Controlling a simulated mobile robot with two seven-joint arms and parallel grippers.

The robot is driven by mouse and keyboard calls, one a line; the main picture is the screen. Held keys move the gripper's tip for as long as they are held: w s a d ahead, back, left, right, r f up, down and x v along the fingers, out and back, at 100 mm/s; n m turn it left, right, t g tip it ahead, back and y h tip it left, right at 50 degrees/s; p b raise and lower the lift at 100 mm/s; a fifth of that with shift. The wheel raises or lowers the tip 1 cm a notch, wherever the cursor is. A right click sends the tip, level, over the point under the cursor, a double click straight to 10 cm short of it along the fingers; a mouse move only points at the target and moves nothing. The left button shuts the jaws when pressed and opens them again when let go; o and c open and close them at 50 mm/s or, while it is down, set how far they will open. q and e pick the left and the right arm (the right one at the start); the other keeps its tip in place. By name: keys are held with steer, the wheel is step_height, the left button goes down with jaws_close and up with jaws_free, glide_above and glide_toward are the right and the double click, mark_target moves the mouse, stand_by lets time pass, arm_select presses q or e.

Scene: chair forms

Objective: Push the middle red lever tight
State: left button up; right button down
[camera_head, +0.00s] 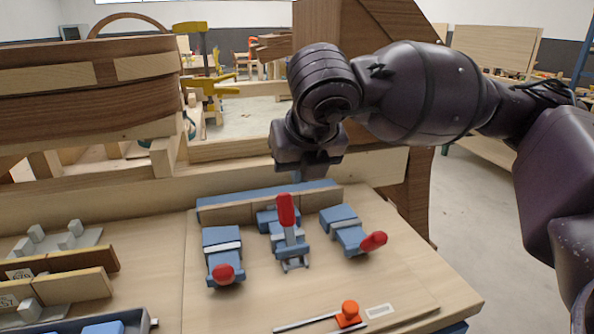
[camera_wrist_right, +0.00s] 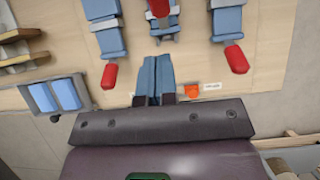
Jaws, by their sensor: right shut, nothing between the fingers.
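Three blue toggle clamps with red handles stand in a row on the wooden bench. The middle red lever (camera_head: 286,209) stands upright on its clamp. The left red lever (camera_head: 223,273) and right red lever (camera_head: 373,241) lie low, toward the near side. My right gripper (camera_head: 298,178) is above and behind the middle clamp, apart from it; its fingers are mostly hidden in the head view. In the right wrist view, its blue fingers (camera_wrist_right: 155,62) are together and empty, just below the middle red lever (camera_wrist_right: 158,8). My left gripper is not in view.
An orange-knobbed part (camera_head: 348,314) lies at the bench's front. A wooden strip with a blue bar (camera_head: 265,201) runs behind the clamps. Wooden blocks and grey fittings (camera_head: 60,240) are at left. A large curved wooden form (camera_head: 90,85) stands behind left.

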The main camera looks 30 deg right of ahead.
mark_target(286, 198)
steer(key=x, duration=0.7)
steer(key=w+x, duration=0.1)
steer(key=x, duration=0.2)
steer(key=shift+w+d+r+b, duration=0.15)
steer(key=shift+w+b, duration=0.05)
steer(key=shift+b, duration=0.2)
steer(key=shift+w+d+f, duration=0.1)
steer(key=shift+w+f, duration=0.15)
steer(key=shift+w, duration=0.15)
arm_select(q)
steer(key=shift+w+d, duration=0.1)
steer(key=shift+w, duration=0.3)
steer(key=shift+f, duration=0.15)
arm_select(e)
steer(key=shift+w+d+f+g, duration=0.2)
steer(key=shift+w+f+g, duration=0.25)
steer(key=shift+w, duration=0.25)
arm_select(q)
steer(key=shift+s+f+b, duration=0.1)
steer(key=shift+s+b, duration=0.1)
steer(key=shift+b, duration=0.1)
arm_select(e)
steer(key=shift+d, duration=0.1)
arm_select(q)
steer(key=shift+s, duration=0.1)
arm_select(e)
steer(key=shift+s+r, duration=0.1)
